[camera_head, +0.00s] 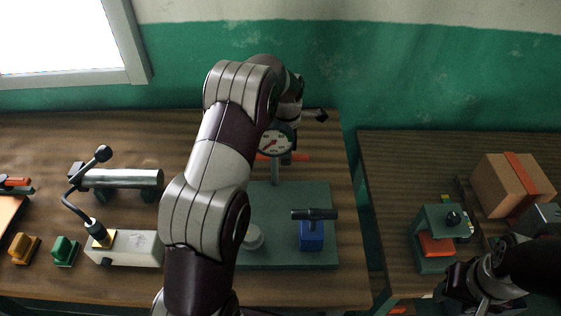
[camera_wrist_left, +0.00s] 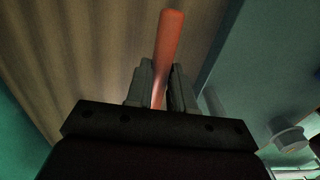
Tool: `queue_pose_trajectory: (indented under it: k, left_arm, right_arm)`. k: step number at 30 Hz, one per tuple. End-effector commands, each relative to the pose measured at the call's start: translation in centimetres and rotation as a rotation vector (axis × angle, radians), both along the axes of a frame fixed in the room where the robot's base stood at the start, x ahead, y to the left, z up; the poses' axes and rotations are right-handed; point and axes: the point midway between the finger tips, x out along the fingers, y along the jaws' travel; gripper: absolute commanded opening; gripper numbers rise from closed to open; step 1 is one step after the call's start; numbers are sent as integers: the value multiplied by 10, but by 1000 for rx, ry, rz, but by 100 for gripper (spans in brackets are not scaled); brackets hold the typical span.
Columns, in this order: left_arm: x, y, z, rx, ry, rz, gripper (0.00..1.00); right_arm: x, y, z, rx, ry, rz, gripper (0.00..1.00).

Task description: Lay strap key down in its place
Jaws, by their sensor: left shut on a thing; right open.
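An orange-red bar, which I take to be the strap key (camera_wrist_left: 167,45), is between the fingers of my left gripper (camera_wrist_left: 162,75) in the left wrist view. The gripper is shut on it, and the bar sticks out past the fingertips over brown wood. In the head view the bar (camera_head: 301,157) shows behind the gauge, near the back of the table. My arm and the gauge hide most of the left gripper there. My right gripper (camera_head: 480,286) is at the lower right, open, by the right table. I cannot make out a marked place for the key.
A green plate (camera_head: 285,195) carries a dial gauge (camera_head: 275,142) on a post and a blue block (camera_head: 311,236) with a black T-handle. A metal cylinder (camera_head: 125,179) and a white box (camera_head: 135,249) stand left. A green press (camera_head: 432,220) and a carton (camera_head: 505,184) stand right, across a gap.

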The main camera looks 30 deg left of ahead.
Motion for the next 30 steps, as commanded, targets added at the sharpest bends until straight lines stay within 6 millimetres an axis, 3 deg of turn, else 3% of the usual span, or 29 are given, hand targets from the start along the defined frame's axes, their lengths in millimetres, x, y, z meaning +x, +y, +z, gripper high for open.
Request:
queue_pose_trajectory:
  k: [2,8,19,20,21,22,30]
  left_arm:
    - [-7,14,1,0,2,4,0]
    - [-6,11,-29,0,0,0,0]
    - [-5,11,-35,0,0,0,0]
    - [-6,10,-35,0,0,0,29]
    - [-6,10,-35,0,0,0,42]
    - [-6,10,-35,0,0,0,48]
    - [-5,11,-35,0,0,0,48]
  right_arm:
    - [0,0,6,0,1,0,50]
    - [0,0,15,0,0,0,50]
    - [0,0,11,0,1,0,50]
    - [0,0,12,0,1,0,50]
    - [0,0,12,0,1,0,50]
    - [0,0,12,0,1,0,50]
    - [0,0,11,0,1,0,50]
